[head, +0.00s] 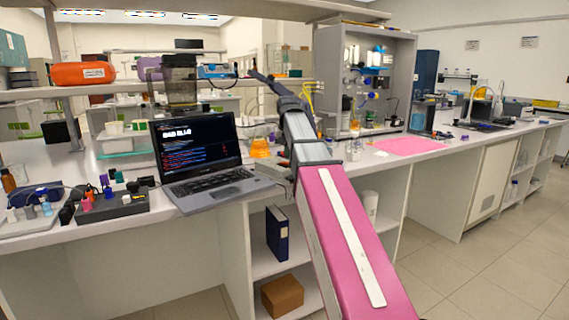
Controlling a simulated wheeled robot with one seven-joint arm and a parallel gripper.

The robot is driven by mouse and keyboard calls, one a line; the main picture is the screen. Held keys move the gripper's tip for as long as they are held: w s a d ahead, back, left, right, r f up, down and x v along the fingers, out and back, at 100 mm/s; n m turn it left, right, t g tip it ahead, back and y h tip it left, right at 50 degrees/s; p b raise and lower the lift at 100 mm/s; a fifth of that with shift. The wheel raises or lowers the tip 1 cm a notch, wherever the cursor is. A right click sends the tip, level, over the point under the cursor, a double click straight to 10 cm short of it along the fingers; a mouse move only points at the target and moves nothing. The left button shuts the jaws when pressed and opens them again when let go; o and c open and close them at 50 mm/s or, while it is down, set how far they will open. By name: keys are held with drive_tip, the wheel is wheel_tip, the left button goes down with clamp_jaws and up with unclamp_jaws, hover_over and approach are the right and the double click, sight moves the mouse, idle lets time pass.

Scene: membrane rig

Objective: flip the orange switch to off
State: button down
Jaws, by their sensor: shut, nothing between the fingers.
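I cannot pick out the orange switch in the head view; it is too small or hidden. My arm, with a pink link, reaches up and away over the bench from the lower right. My gripper (253,73) is at its far end, small and dark, held above the bench with its fingers shut and empty. It appears just right of a blue and white device (216,72) on the raised shelf; I cannot tell the gap in depth. My arm hides part of the bench behind it.
An open laptop (209,185) stands on the bench left of my arm. An orange-filled flask (261,148) stands behind it. A grey cabinet with glassware (408,85) stands to the right, near a pink mat (408,146). An orange case (83,73) lies on the left shelf.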

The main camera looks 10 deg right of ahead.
sight(288, 163)
drive_tip(key=shift+f, duration=1.25)
idle(1.2)
drive_tip(key=shift+r, duration=3.55)
drive_tip(key=shift+s, duration=0.1)
